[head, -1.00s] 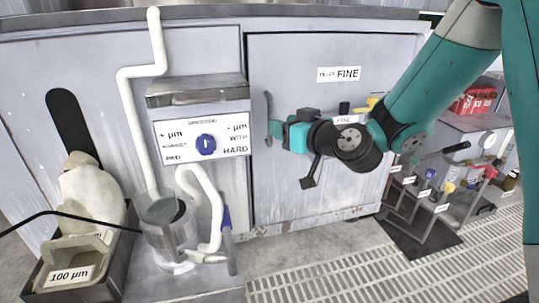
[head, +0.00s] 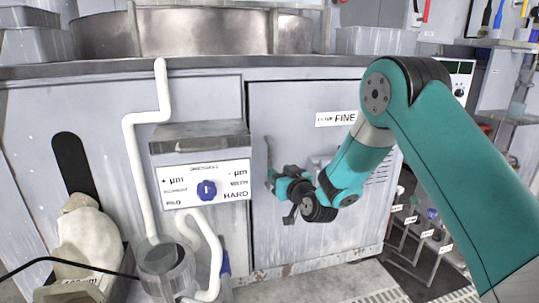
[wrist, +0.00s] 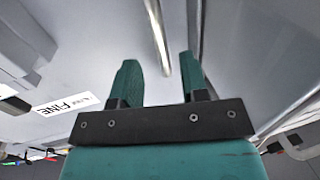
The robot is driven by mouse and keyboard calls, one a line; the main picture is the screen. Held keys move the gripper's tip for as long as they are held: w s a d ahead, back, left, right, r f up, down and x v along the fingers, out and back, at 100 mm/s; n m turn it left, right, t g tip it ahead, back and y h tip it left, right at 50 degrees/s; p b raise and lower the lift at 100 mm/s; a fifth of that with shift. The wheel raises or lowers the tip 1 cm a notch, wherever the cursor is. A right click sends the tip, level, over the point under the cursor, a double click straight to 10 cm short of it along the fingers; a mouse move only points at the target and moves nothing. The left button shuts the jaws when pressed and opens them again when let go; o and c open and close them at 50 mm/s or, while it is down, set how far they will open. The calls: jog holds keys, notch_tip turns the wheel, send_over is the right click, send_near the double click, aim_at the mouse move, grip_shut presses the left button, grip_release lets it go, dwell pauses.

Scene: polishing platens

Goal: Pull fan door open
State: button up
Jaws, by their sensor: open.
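The fan door is the grey panel (head: 300,235) with a FINE label, right of the control box in the head view. It looks shut, flush with the cabinet. Its upright metal handle (head: 268,152) is near the door's left edge; it also shows in the wrist view as a shiny bar (wrist: 157,35). My gripper (head: 270,180) is at the handle's lower part. In the wrist view my gripper (wrist: 159,68) is open, and the bar's near end lies between its two green fingers. No finger clearly touches the bar. The FINE label (wrist: 68,103) is left of the fingers.
A control box (head: 205,180) with a blue knob and a white pipe (head: 135,150) stand out from the cabinet, left of the door. A cup (head: 165,265) is below. A rack of labelled handles (head: 425,230) stands on the right. Grated floor lies in front.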

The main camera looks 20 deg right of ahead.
send_over(270, 185)
jog(key=shift+w+d+f+b, duration=0.1)
jog(key=shift+w+b, duration=0.3)
jog(key=shift+b, duration=0.05)
grip_shut()
